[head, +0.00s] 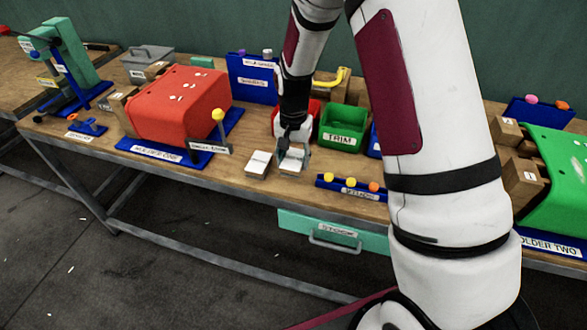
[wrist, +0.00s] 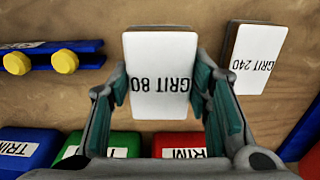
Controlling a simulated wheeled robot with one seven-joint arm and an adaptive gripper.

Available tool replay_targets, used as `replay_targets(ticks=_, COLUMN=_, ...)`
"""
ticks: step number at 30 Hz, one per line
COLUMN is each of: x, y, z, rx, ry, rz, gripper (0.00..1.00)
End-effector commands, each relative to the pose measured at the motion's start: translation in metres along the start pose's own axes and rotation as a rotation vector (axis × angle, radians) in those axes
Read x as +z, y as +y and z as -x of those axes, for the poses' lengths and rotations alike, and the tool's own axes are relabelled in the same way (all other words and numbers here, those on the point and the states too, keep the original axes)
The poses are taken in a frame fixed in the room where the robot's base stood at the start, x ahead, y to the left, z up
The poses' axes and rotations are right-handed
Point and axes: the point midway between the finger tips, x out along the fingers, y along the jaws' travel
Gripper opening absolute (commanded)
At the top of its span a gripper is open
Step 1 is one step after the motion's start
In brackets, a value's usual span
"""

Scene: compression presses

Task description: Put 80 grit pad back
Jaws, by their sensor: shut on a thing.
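The 80 grit pad, a white-faced block reading GRIT 80 (wrist: 160,82), is between the green-lined fingers of my gripper (head: 293,153). The gripper is shut on its two sides. In the head view the pad (head: 292,162) is near the front of the bench, just right of the GRIT 240 pad (head: 258,162). The GRIT 240 pad also lies on the wood in the wrist view (wrist: 252,60), apart from the held pad. The held pad looks larger there. I cannot tell whether its underside touches the bench.
A green TRIM bin (head: 343,128) stands behind, with a red bin partly hidden beside it. A blue rail with yellow and orange knobs (head: 351,188) lies to the right. A red press (head: 180,103) stands left. A teal drawer (head: 333,232) hangs below the bench edge.

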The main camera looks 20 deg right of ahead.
Motion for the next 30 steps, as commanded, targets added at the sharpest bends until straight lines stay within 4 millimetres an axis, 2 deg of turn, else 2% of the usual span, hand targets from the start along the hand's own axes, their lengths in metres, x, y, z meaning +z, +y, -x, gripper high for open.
replay_targets(ticks=10, x=0.001, y=0.0, z=-0.037, rx=0.001, ry=-0.002, rz=0.001, gripper=0.19)
replay_targets(ticks=22, x=0.0, y=-0.001, z=-0.043, rx=0.0, ry=0.0, rz=0.002, gripper=0.19)
replay_targets(ticks=23, x=0.0, y=0.0, z=-0.042, rx=0.0, ry=0.0, rz=0.002, gripper=0.52)
replay_targets(ticks=24, x=0.0, y=0.0, z=-0.042, rx=0.0, ry=0.0, rz=0.002, gripper=0.61)
replay_targets(ticks=25, x=0.0, y=0.0, z=-0.042, rx=0.0, ry=0.0, rz=0.002, gripper=0.65)
replay_targets(ticks=30, x=0.0, y=0.0, z=-0.042, rx=0.0, ry=0.0, rz=0.002, gripper=0.65)
